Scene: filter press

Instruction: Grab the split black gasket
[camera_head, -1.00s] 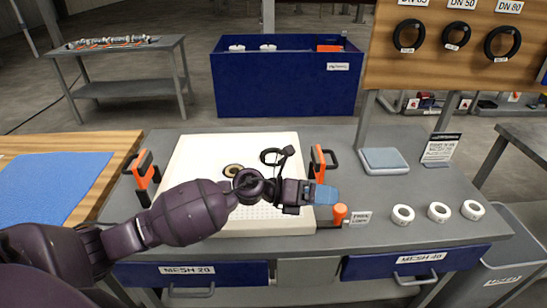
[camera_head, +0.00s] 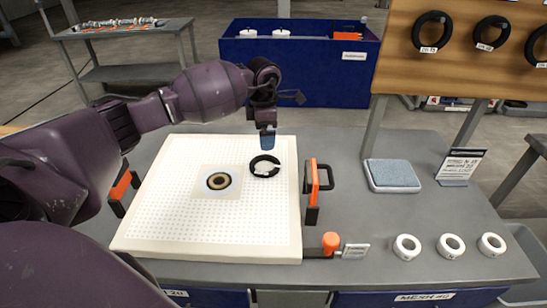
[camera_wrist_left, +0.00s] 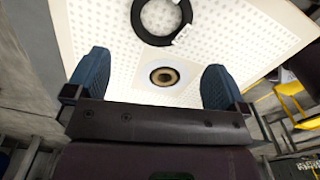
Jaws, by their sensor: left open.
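The split black gasket (camera_head: 252,168) is an open ring with a pale tag. It lies on the right rear part of the white perforated plate (camera_head: 150,222). In the left wrist view the gasket (camera_wrist_left: 144,33) is at the top edge, beyond the fingertips. My left gripper (camera_head: 267,141) is above the plate's rear edge, just behind the gasket and apart from it. Its blue fingers are spread and empty in the left wrist view (camera_wrist_left: 156,64). My right gripper is not in view.
A pale square with a tan-and-black ring (camera_head: 219,181) is left of the gasket. Orange-and-black clamps (camera_head: 312,185) flank the plate. A grey-blue pad (camera_head: 392,174) and several white rolls (camera_head: 407,247) stand to the right. Black rings (camera_head: 432,31) hang on a wooden board.

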